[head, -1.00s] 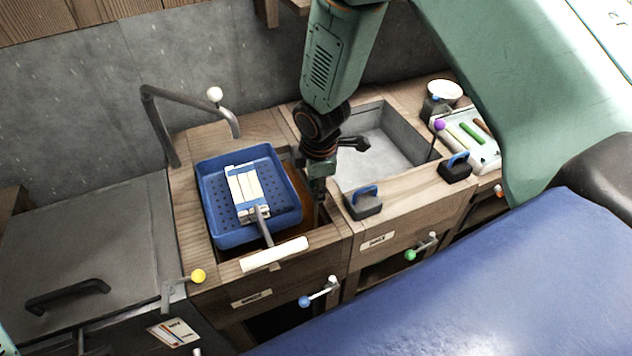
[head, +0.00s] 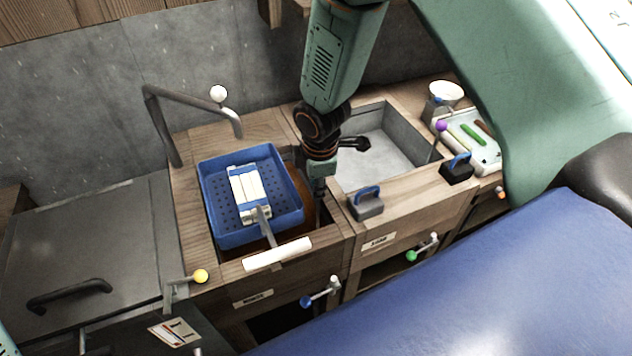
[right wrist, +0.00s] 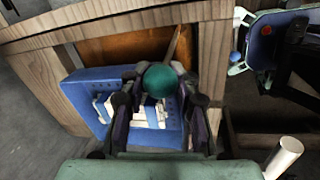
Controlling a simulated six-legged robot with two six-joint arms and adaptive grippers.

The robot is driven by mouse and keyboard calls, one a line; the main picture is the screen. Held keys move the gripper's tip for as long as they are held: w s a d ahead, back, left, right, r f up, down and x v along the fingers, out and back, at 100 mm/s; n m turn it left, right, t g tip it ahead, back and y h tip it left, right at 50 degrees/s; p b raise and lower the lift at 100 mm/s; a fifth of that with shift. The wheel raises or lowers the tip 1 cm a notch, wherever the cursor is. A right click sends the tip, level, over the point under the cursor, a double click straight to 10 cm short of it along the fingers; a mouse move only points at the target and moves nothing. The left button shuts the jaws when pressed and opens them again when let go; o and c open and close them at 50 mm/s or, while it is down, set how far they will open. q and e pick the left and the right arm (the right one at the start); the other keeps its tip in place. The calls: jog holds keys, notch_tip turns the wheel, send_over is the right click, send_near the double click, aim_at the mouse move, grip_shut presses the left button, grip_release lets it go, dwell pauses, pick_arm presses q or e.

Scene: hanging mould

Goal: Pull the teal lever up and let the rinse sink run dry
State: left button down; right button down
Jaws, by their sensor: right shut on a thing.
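The teal lever's round knob (right wrist: 160,80) sits between the fingers of my right gripper (right wrist: 162,96) in the right wrist view. The gripper is shut on it. In the head view my right gripper (head: 320,190) points down at the right side of the left sink, and the knob is hidden there. The left sink (head: 330,232) has brown liquid or a brown floor showing beside the basket; I cannot tell its depth. A blue perforated basket (head: 222,215) sits over this sink, with a white and blue mould (head: 245,184) in it. My left gripper is out of view.
The right sink (head: 375,160) is grey and looks empty. A bent tap (head: 190,101) stands behind the left sink. Dark blocks with blue handles (head: 366,206) stand on the wooden front rim. Yellow (head: 201,276), blue and green knobs line the front. A tray (head: 478,145) is at the right.

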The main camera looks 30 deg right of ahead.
jog(key=shift+s+r+p, duration=0.1)
jog(key=shift+r+p, duration=1.75)
jog(key=shift+r, duration=0.3)
jog(key=shift+w, duration=0.35)
